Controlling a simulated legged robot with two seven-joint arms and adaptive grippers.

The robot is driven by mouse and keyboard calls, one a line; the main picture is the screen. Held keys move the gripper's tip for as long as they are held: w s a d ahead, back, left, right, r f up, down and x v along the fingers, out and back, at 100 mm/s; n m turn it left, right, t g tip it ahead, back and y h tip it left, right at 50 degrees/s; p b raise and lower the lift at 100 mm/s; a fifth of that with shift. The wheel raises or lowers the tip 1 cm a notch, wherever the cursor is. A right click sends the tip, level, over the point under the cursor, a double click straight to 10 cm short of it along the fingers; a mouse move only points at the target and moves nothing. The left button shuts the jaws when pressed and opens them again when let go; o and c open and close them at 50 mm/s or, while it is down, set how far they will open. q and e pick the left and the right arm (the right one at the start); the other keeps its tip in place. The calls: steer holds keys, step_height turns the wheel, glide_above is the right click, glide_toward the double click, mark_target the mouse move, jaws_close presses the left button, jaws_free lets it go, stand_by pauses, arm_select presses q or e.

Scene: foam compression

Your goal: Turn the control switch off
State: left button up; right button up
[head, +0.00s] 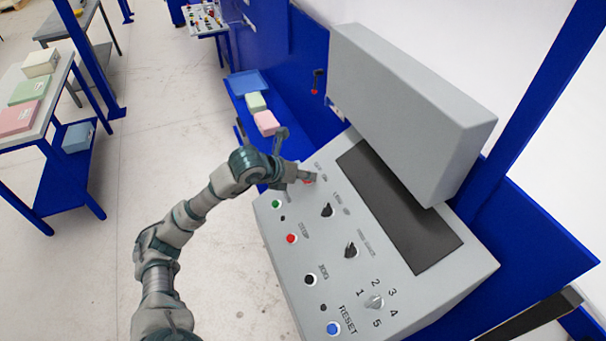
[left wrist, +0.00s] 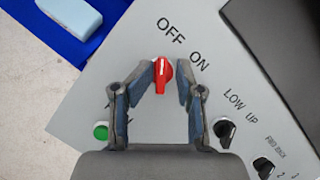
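The control switch (left wrist: 162,76) is a red knob on the grey panel (left wrist: 80,113), with OFF and ON printed above it. In the left wrist view its white line points roughly straight up, at the OFF side. My left gripper (left wrist: 168,73) has its two fingers apart, one on each side of the red knob. A small gap shows on the right side; whether the left finger touches cannot be told. In the head view my left gripper (head: 308,178) is over the panel's far left corner and partly hides the red switch. My right gripper is not seen.
The panel has black knobs (head: 351,250), a green button (head: 276,204), a red button (head: 291,239) and a blue reset button (head: 333,328). A grey box (head: 400,100) overhangs the panel. A blue shelf (head: 245,84) with foam blocks lies beyond. A table stands at left.

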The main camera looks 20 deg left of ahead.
arm_select(q)
steer(key=v, duration=1.1)
steer(key=shift+s+a+r, duration=0.2)
steer(key=shift+a, duration=0.05)
